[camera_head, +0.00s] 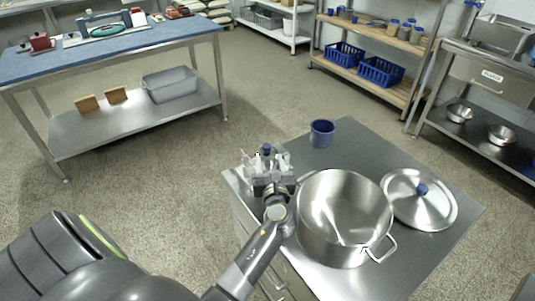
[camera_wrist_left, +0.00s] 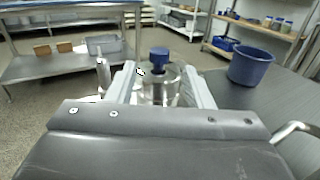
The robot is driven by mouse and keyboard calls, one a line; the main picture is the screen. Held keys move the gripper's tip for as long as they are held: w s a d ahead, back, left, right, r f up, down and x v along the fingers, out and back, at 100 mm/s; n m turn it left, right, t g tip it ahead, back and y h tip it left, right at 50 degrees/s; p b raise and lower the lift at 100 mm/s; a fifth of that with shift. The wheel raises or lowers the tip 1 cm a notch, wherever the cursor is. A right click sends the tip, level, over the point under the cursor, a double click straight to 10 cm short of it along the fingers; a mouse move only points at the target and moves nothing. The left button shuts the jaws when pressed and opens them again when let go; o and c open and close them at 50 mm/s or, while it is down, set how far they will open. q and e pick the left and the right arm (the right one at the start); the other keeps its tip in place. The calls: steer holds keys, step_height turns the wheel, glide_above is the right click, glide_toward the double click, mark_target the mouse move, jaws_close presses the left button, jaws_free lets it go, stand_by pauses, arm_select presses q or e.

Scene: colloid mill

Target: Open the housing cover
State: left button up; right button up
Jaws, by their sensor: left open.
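A small shiny metal part with a blue knob (camera_head: 266,148) is at the far left corner of the steel counter. It also shows in the left wrist view as a metal cylinder under a blue knob (camera_wrist_left: 159,55). I cannot tell for sure that this is the housing cover. My left gripper (camera_head: 266,162) is at this part. In the left wrist view its two fingers (camera_wrist_left: 160,78) are open, one on each side of the cylinder. Contact cannot be made out. The gripper hides the lower part. My right gripper is not in view.
A large steel pot (camera_head: 345,205) stands on the counter (camera_head: 375,150) right of my left gripper, its lid (camera_head: 418,200) beside it. A blue cup (camera_head: 322,133) stands behind. A blue-topped table (camera_head: 130,40) is at the back left. Open floor lies between.

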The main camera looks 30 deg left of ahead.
mark_target(267, 150)
arm_select(q)
steer(key=shift+x, duration=2.75)
jaws_close()
